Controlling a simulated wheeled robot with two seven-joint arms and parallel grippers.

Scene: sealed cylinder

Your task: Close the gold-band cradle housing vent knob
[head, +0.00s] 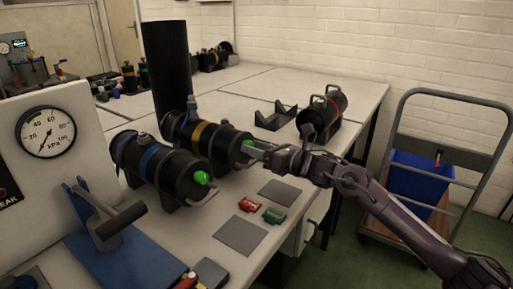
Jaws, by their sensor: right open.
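The gold-band housing (221,146) is a black cylinder lying in a cradle on the bench, with a gold band (197,131) around it. Its green vent knob (247,144) is at the end facing right. My right gripper (256,147) is at this knob, its fingertips beside or around it; I cannot tell whether they touch it. The fingers are open, and part of the knob is hidden behind them. My left gripper is not in the head view.
A blue-band housing (150,160) with a green knob (202,178) lies just in front. A pressure gauge (46,132) and a blue-based press (118,228) stand at left. Red (249,205) and green (274,215) small parts lie near grey pads. An empty cradle (275,117) sits behind.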

